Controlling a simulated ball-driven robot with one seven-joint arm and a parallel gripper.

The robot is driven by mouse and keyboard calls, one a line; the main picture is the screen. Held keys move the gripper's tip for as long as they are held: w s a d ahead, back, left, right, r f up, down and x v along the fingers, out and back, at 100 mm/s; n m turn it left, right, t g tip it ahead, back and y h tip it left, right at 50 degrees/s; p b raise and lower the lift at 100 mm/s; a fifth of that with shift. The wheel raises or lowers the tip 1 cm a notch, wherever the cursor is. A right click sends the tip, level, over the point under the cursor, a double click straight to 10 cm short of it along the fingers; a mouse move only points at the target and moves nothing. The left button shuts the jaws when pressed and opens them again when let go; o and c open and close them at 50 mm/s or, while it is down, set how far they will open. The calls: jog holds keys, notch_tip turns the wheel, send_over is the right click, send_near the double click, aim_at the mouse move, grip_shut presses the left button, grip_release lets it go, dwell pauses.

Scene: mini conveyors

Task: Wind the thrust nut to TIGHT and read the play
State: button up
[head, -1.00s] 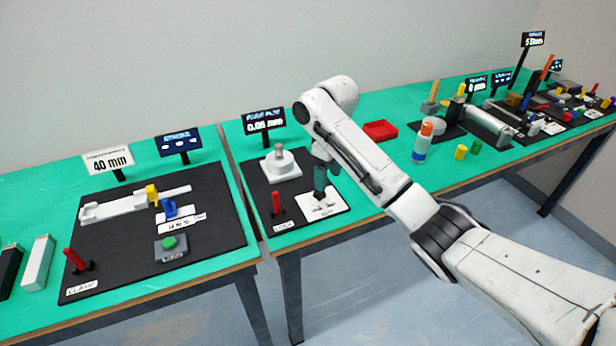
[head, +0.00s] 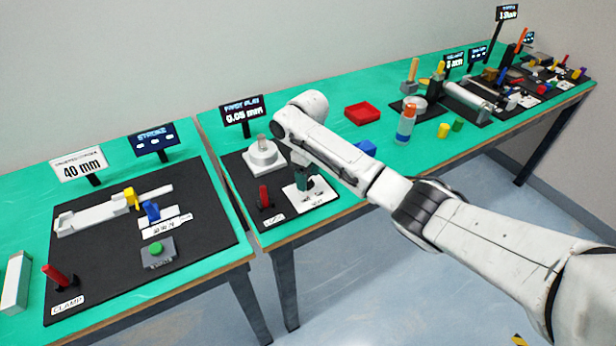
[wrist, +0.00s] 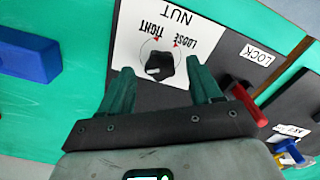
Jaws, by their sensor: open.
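The thrust nut is a black knob (wrist: 160,65) on a white card marked NUT, TIGHT and LOOSE, upside down in the wrist view. A white mark shows on the knob's lower left side, away from the red ticks. My gripper (wrist: 161,74) is open, its two green fingers to either side of the knob in the picture; I cannot tell the height left between them. In the head view, my gripper (head: 303,185) is over the white card (head: 318,197) and hides the knob. The play display (head: 241,115) reads 0.05 mm.
A red LOCK lever (head: 264,196) stands left of the card, also in the wrist view (wrist: 248,104). A white round fixture (head: 263,155) with a grey post stands behind. A blue block (wrist: 28,54) lies beside the board. The neighbouring CLAMP board (head: 100,270) is at left.

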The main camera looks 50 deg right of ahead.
jog(key=shift+f, duration=0.6)
jog(key=c, duration=1)
jog(key=shift+c, duration=0.2)
